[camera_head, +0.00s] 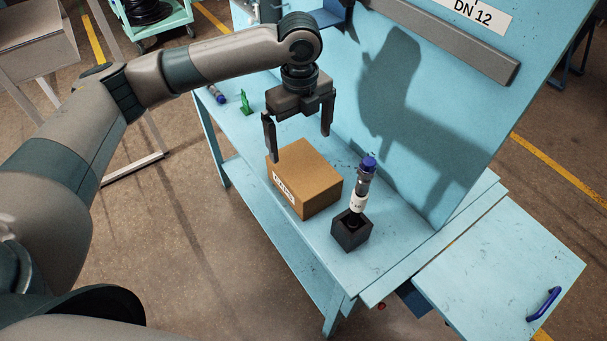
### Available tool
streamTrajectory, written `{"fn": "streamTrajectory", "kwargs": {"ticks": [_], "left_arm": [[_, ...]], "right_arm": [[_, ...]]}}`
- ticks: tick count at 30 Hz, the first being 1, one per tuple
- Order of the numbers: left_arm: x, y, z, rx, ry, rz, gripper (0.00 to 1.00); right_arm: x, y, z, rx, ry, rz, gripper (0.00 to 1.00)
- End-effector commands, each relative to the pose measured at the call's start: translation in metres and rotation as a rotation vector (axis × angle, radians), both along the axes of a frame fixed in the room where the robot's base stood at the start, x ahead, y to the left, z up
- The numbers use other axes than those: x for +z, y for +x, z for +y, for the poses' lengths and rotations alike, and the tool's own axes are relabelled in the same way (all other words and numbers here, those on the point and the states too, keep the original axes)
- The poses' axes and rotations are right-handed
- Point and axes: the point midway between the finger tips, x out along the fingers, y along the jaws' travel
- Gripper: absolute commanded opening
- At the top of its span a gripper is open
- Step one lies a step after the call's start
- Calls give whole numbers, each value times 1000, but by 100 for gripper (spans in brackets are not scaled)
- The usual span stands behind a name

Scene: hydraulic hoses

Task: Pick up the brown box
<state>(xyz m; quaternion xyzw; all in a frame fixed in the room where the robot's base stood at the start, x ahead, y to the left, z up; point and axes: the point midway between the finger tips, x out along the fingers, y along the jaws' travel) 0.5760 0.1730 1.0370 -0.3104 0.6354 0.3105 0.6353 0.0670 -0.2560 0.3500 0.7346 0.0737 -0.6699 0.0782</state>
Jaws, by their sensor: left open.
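The brown box (307,181) is a closed cardboard box with a white label on its front left side. It sits on the light blue workbench (262,217). My left gripper (299,146) points down, open and empty, over the back part of the box. One finger overlaps the box's left top edge in the picture. The other finger is at the far right side, near the back panel. I cannot tell whether either finger touches the box. My right gripper is not in view.
A black square holder (351,232) with an upright blue-capped hose fitting (365,178) stands right of the box. A blue panel (440,120) rises behind. A small green item (246,103) lies at the bench's far left. A blue-handled drawer or door (500,275) stands out at lower right.

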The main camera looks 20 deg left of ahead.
Motion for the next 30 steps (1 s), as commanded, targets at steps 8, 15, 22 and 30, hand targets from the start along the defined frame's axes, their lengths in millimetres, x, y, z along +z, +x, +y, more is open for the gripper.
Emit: {"fn": "streamTrajectory", "kwargs": {"ticks": [8, 15, 22, 30], "left_arm": [[-48, -1, 0, 0, 0, 4, 100], [-77, -1, -1, 0, -1, 1, 100], [-81, 0, -1, -1, 0, -1, 100], [-84, -1, -2, -1, 1, 1, 100]], "right_arm": [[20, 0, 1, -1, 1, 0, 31], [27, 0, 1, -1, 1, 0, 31], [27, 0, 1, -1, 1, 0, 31], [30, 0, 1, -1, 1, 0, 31]]}}
